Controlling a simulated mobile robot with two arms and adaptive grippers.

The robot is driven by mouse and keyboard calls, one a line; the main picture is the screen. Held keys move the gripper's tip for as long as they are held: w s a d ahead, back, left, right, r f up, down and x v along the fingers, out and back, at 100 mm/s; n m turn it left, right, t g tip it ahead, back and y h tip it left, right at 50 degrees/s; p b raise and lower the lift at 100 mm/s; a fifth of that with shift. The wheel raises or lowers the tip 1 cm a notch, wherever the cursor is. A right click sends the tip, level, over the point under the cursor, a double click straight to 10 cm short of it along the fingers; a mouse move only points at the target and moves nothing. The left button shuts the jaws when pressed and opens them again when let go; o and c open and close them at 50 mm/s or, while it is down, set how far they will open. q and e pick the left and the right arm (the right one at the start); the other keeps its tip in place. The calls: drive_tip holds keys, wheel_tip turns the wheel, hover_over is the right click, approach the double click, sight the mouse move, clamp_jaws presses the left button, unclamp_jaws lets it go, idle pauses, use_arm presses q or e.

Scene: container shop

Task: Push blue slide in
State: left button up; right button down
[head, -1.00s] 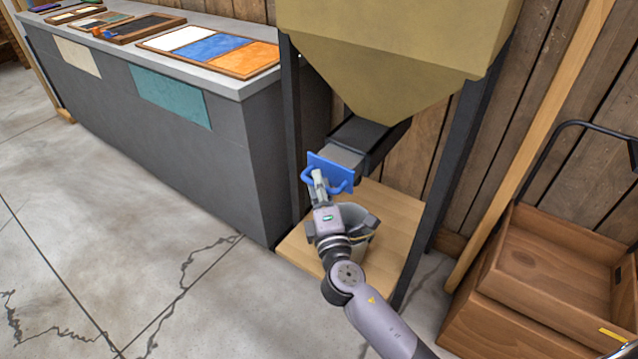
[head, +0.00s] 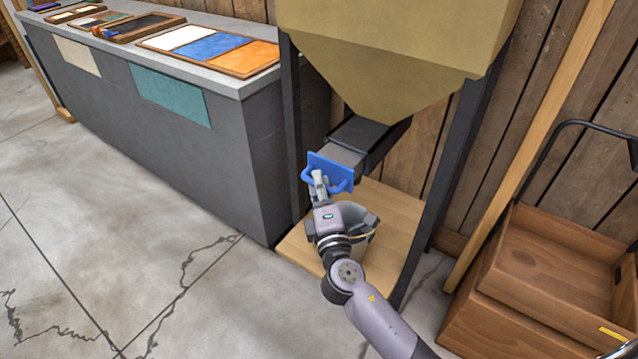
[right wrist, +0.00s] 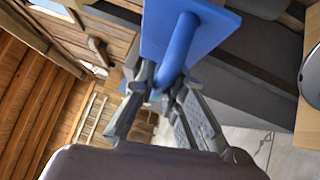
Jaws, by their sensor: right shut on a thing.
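The blue slide (head: 341,174) is a flat blue plate with a looped handle, on the front end of a grey drawer-like piece (head: 346,154) below the hopper. The grey piece sticks out of a dark channel (head: 374,137). My right gripper (head: 319,180) is shut on the blue handle. In the right wrist view, the fingers (right wrist: 166,92) close around the handle bar of the blue slide (right wrist: 195,35). My left gripper is not in view.
A tan hopper (head: 390,60) stands on dark posts over a wooden base board (head: 400,215). A grey counter (head: 190,140) with colour sample trays stands at left. Wooden crates (head: 545,265) on a cart stand at right. The concrete floor at left is clear.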

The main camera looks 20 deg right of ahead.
sight(342, 179)
drive_tip(key=w+d, duration=0.1)
drive_tip(key=d, duration=0.1)
drive_tip(key=w+d, duration=0.3)
drive_tip(key=d, duration=0.1)
drive_tip(key=shift+w+b, duration=0.25)
drive_tip(key=shift+b, duration=0.15)
drive_tip(key=shift+r, duration=0.1)
drive_tip(key=c, duration=2)
unclamp_jaws()
drive_tip(key=shift+o, duration=0.4)
drive_tip(key=shift+s+f, duration=0.25)
drive_tip(key=shift+s, duration=0.1)
drive_tip(key=s+a+f, duration=0.1)
drive_tip(key=s, duration=1)
drive_tip(key=shift+a, duration=0.25)
